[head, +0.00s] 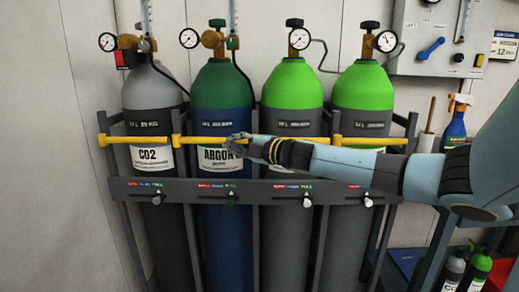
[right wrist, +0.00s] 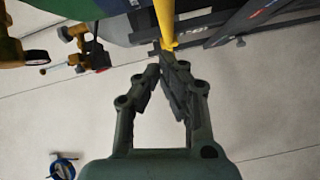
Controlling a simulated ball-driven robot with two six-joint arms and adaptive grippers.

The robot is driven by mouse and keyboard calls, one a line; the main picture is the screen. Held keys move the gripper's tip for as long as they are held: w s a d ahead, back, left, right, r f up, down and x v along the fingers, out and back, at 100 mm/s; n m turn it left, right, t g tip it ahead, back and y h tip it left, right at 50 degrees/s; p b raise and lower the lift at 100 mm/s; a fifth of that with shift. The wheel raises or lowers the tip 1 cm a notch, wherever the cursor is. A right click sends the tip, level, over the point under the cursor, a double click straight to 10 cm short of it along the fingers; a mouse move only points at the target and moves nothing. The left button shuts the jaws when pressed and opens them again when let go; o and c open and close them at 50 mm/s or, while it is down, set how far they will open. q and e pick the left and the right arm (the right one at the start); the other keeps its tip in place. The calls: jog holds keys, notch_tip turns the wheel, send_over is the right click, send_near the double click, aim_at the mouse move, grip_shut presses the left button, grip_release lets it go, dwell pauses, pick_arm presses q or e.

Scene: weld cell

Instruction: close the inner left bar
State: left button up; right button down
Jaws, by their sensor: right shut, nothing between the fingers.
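The inner left bar (head: 200,140) is yellow and runs level across the front of the blue, green-topped ARGON cylinder (head: 222,112). Its left end is at a yellow bracket on the rack; its right end is hidden behind my right gripper, so I cannot tell whether it is seated. My right gripper (head: 238,147) is shut and empty, in front of the ARGON label, at or very near the bar. In the right wrist view, the fingers (right wrist: 165,68) come together just below a yellow bar (right wrist: 165,22); contact is unclear. My left gripper is not in view.
The dark rack (head: 232,192) also holds a grey CO2 cylinder (head: 150,95) and two green-topped cylinders. A yellow bar (head: 135,140) crosses the CO2 cylinder, another (head: 375,141) the far-right one. My right arm covers part of the rack. A spray bottle (head: 456,122) stands at right.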

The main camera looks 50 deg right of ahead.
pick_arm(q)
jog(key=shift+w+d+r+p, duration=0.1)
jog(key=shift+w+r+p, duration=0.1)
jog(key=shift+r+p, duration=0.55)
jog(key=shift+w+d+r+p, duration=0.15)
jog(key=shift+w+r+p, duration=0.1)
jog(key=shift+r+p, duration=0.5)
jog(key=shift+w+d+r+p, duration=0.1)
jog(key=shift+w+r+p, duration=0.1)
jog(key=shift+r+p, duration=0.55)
pick_arm(e)
jog(key=s+d, duration=0.2)
jog(key=s, duration=0.5)
jog(key=shift+d+r, duration=0.25)
jog(key=shift+r, duration=0.1)
